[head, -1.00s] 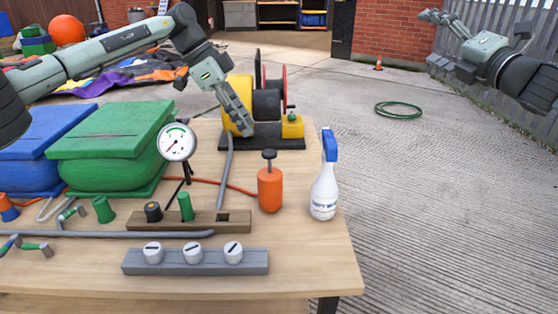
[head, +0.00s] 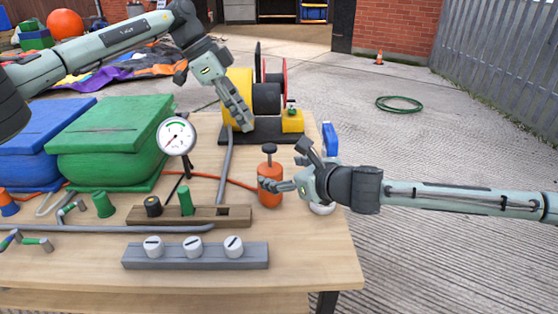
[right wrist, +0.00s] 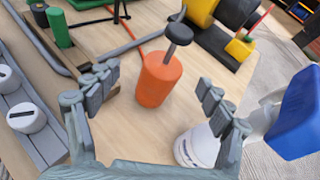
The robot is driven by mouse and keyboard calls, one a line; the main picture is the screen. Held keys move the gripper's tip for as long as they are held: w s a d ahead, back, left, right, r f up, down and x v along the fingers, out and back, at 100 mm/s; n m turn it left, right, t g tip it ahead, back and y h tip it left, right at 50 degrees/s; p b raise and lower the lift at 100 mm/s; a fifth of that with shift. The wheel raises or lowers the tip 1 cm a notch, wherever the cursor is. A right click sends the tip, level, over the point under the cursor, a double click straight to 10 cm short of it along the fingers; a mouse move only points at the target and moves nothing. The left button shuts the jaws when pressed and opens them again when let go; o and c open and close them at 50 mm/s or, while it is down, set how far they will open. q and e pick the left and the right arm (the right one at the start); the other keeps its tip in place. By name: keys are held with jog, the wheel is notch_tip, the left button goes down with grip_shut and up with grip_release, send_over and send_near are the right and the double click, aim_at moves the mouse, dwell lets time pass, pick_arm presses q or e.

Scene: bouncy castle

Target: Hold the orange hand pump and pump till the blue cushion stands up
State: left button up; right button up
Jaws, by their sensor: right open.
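The orange hand pump (head: 268,195) stands upright on the table, its dark knob handle (head: 269,149) raised on a short rod. My right gripper (head: 282,176) is open beside it, coming from the right. In the right wrist view the pump (right wrist: 158,82) stands between and beyond the spread fingers (right wrist: 160,95), with no clear contact. My left gripper (head: 238,110) points down by the yellow reel, empty; its finger gap cannot be made out. A blue box-shaped piece (head: 35,140), apparently the cushion, sits at the table's left, partly behind a similar green one (head: 112,145).
A spray bottle (head: 330,138) stands close behind my right gripper, partly hidden. A dial gauge (head: 176,136), a wooden block with pegs (head: 175,218) and a grey block with white knobs (head: 194,256) are left of the pump. The table's front right (head: 310,265) is clear.

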jog(key=w, duration=0.3)
send_over(277, 204)
jog(key=shift+m+y, duration=0.3)
notch_tip(277, 204, down, 8)
jog(key=shift+w+r, duration=0.1)
jog(key=x, duration=0.7)
jog(key=shift+r, duration=0.1)
jog(key=c, duration=1.8)
jog(key=shift+c, duration=0.2)
